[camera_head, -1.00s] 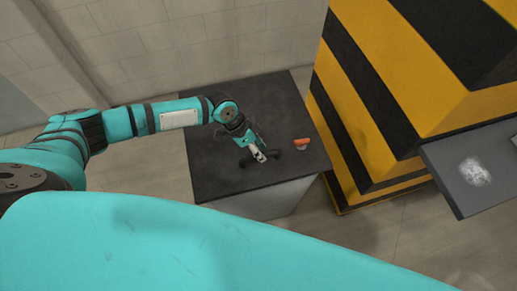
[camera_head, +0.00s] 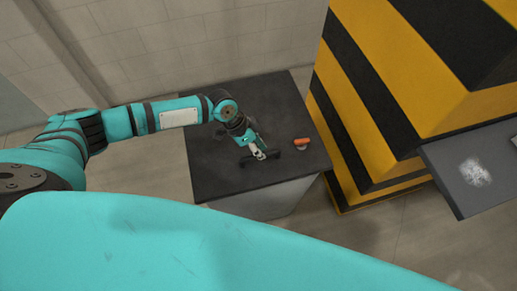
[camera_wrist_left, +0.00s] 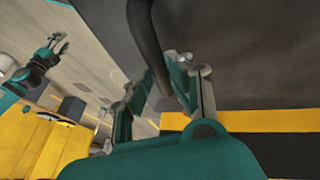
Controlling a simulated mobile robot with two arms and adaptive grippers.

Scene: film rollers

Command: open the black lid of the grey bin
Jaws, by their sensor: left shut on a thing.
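The grey bin (camera_head: 272,202) stands on the floor with its black lid (camera_head: 230,177) lying on top, and the lid looks shut. A black bar handle (camera_head: 290,153) runs along the lid near its front edge. My left gripper (camera_head: 259,154) is shut on this handle. In the left wrist view the handle (camera_wrist_left: 145,35) passes between the fingers of the left gripper (camera_wrist_left: 165,88), with the dark lid (camera_wrist_left: 240,50) behind. My right gripper (camera_wrist_left: 52,48) shows small at the left of the left wrist view; its jaw state is unclear.
A small orange object (camera_head: 301,141) lies on the lid, right of the handle. A yellow-and-black striped block (camera_head: 385,90) stands close to the bin's right. A grey surface (camera_head: 465,190) juts in at the far right. A pale wall (camera_head: 200,45) stands behind the bin.

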